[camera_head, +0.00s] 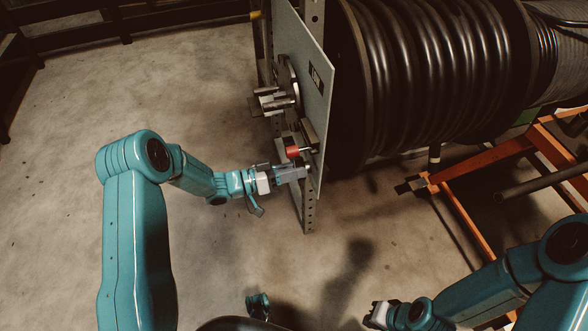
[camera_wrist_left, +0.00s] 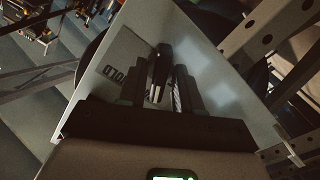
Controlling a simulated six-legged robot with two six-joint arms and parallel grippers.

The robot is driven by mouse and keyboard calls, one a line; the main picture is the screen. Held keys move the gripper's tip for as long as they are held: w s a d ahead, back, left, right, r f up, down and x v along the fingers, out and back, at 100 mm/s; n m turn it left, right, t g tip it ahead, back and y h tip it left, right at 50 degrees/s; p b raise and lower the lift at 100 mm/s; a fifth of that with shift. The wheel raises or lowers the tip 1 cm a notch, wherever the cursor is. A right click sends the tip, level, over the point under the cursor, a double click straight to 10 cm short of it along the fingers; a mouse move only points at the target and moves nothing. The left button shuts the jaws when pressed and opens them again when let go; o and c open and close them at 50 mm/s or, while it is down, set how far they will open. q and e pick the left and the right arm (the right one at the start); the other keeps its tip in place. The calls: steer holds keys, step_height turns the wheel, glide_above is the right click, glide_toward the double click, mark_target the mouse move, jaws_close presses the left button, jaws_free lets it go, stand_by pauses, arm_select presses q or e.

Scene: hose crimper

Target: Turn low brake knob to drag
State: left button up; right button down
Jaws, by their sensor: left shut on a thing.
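A pale upright panel (camera_head: 309,60) faces my left arm, beside the hose reel. My left gripper (camera_head: 303,171) is at its lower part, level with the panel face. In the left wrist view, the fingers (camera_wrist_left: 162,92) are shut on a dark narrow knob (camera_wrist_left: 160,68), which stands out from the panel. A label reading HOLD, upside down, lies left of the fingers. In the head view the gripper largely hides this knob. My right gripper (camera_head: 376,314) is at the bottom, far from the panel; its jaw opening is unclear.
A red-ended part (camera_head: 292,152) sits just above my left gripper. Higher up are metal handles (camera_head: 275,101) and a dark disc. A large reel of black hose (camera_head: 430,75) stands behind the panel. An orange frame (camera_head: 480,155) is at right. The floor at left is clear.

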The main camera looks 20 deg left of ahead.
stand_by(0.3)
arm_select(q)
steer(key=o, duration=0.7)
steer(key=p+v, duration=0.3)
steer(key=v, duration=1.3)
steer(key=shift+s+a, duration=0.15)
